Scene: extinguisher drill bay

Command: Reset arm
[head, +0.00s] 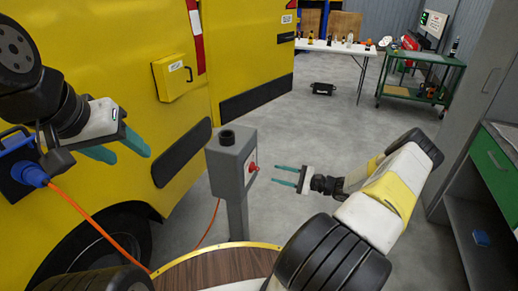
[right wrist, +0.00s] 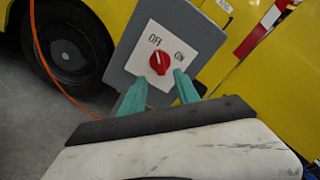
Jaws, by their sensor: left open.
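A grey switch box (head: 231,160) stands on a post in the middle of the head view. A red knob (head: 252,168) sits on its right face. In the right wrist view the knob (right wrist: 160,64) is on a white plate (right wrist: 178,40) marked OFF and ON; I cannot tell surely which it points at. My right gripper (head: 276,175) is open and empty, its teal fingers facing the knob from a short way off. The fingertips also show in the right wrist view (right wrist: 160,80), just below the knob. My left gripper (head: 133,149) is open beside the yellow vehicle, far from the box.
The yellow vehicle (head: 120,60) fills the left side. An orange cable (head: 95,222) runs from a blue plug (head: 30,173) down past its wheel. A white table (head: 335,47) and green cart (head: 425,70) stand at the back. A cabinet (head: 490,165) bounds the right. Floor around the post is clear.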

